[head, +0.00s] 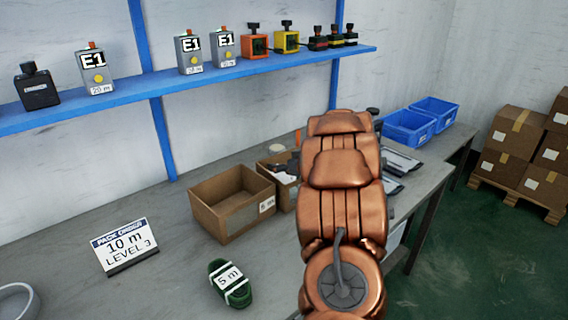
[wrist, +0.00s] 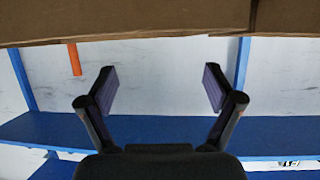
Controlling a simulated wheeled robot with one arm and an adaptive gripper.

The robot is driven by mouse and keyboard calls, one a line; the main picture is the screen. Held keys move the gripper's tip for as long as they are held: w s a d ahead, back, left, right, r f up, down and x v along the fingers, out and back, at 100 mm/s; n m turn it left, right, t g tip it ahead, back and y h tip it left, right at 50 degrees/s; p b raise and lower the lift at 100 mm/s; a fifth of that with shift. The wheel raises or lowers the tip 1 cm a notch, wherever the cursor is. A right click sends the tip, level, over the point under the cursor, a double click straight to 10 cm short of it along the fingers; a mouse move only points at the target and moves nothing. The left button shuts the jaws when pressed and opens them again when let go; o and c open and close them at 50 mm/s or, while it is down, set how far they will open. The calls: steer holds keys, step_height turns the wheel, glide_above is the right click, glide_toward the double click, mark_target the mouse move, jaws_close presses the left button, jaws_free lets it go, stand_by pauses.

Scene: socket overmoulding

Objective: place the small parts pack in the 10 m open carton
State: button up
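An open brown carton (head: 225,212) stands on the grey bench in the head view and looks empty. Its small end label is too blurred to read surely. I cannot make out the small parts pack in either view. My gripper (wrist: 160,78) is open in the wrist view, its two fingers wide apart with nothing between them. Brown cardboard (wrist: 150,22) crosses the top of that view, beyond the fingers; I cannot tell which carton it is.
A sign (head: 124,244) reads "PACK ORDER 10 m LEVEL 3". A green coil (head: 229,284) labelled 5 m lies on the grey bench (head: 175,265). A blue shelf (head: 130,92) with several devices runs above. Blue bins (head: 409,126) stand at the far end.

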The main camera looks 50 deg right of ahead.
stand_by(0.3)
steer(key=shift+r, duration=0.2)
steer(key=v, duration=1.2)
steer(key=shift+r, duration=0.5)
